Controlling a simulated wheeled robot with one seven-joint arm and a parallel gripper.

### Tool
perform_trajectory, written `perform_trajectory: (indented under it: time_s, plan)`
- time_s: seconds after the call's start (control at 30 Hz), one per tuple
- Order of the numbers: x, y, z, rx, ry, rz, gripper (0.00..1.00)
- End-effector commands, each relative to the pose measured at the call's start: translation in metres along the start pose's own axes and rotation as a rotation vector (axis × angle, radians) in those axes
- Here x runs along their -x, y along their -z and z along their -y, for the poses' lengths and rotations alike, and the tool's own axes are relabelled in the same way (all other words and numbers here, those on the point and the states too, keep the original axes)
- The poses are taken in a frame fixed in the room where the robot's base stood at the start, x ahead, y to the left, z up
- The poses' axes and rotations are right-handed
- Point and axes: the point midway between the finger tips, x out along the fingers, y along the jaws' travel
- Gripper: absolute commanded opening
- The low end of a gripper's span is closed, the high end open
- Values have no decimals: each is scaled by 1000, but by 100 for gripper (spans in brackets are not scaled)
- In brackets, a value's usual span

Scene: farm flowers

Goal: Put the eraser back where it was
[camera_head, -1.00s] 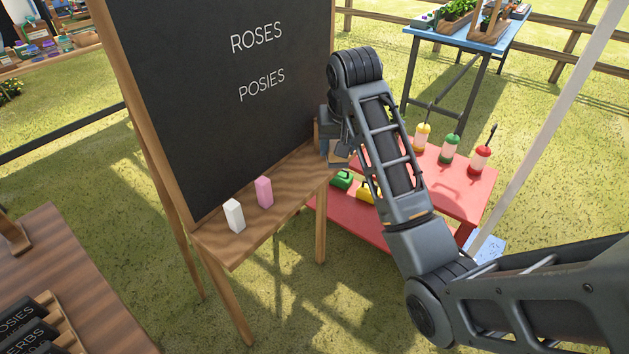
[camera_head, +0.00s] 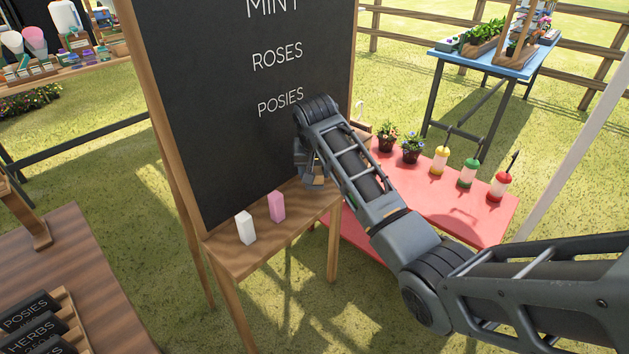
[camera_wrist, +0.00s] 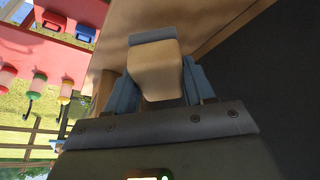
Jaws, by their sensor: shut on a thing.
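My gripper (camera_head: 314,180) is at the right part of the chalkboard's wooden ledge (camera_head: 240,271), close to the board face. In the wrist view my gripper (camera_wrist: 158,85) is shut on the eraser (camera_wrist: 156,72), a tan block with a grey-blue strip at its far end. The ledge fills the space beyond it in the wrist view. I cannot tell whether the eraser touches the ledge. In the head view the eraser is mostly hidden by my gripper. The chalkboard (camera_head: 215,130) reads MINT, ROSES and POSIES.
A white block (camera_head: 245,228) and a pink block (camera_head: 276,207) stand upright on the ledge, left of my gripper. A red table (camera_head: 450,205) with bottles and potted flowers stands behind my arm. A wooden table (camera_head: 80,265) with dark signs is at lower left.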

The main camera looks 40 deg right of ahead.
Motion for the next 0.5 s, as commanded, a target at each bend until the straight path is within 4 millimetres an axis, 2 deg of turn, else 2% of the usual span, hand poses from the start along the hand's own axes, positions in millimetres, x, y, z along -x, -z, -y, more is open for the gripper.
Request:
perform_trajectory:
  time_s: [0.23, 0.5]
  plan:
    - [-30, -13, -1, -1, -1, 2, 29]
    - [-34, -15, -1, -1, 0, 1, 29]
